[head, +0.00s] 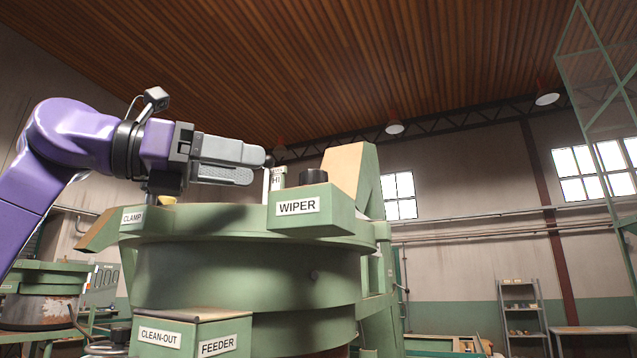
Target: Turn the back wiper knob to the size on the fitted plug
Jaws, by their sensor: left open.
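A green round bowl hopper (250,265) fills the middle of the head view. On its near rim is a green block labelled WIPER (300,207). A black knob (312,177) stands on top of this block; its pointer and size marks cannot be seen from this low angle. My left gripper (256,167) is open and level above the rim, its fingers pointing right. Its tips are left of the black knob and apart from it, with nothing seen between them. I cannot make out a fitted plug or its size. My right gripper is not in view.
A tan-faced guard (345,170) rises behind the knob. CLAMP, CLEAN-OUT and FEEDER labels mark other blocks. Another rusty hopper (40,305) stands at left.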

